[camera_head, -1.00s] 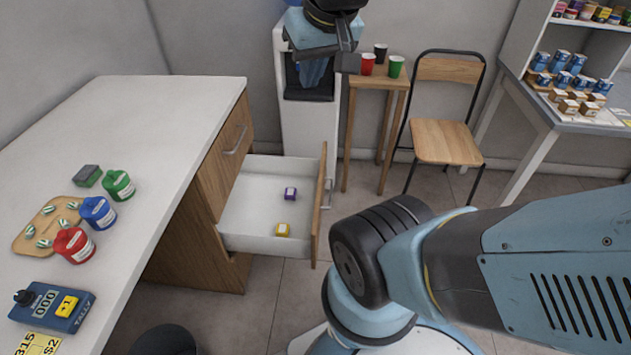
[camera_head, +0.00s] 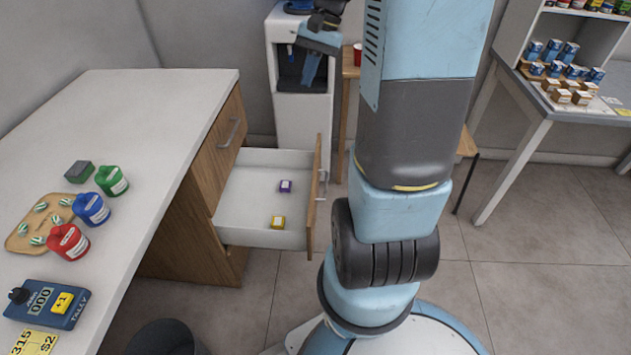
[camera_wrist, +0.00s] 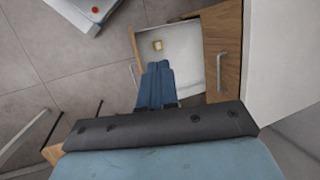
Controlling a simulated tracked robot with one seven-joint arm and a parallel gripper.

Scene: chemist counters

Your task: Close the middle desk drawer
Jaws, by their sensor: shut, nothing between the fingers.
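The desk's open drawer (camera_head: 262,240) is pulled out to the right, below a closed drawer front (camera_head: 222,140) with a metal handle. It has a white inside and a wooden front panel (camera_head: 315,195). A purple box (camera_head: 286,186) and a yellow box (camera_head: 278,222) lie in it. My gripper (camera_head: 308,75) is shut and empty, beyond the drawer in the head view. The wrist view shows its blue fingers (camera_wrist: 157,68) together, overlapping the drawer's edge in the picture; I cannot tell whether they touch it. The yellow box also shows there (camera_wrist: 157,45).
The white desktop (camera_head: 160,110) holds colored containers, a tray and a tally counter. A white dispenser (camera_head: 300,110) stands behind the drawer. A chair (camera_head: 467,145) is partly hidden by my arm. A shelf table (camera_head: 540,110) is at right; floor before it is clear.

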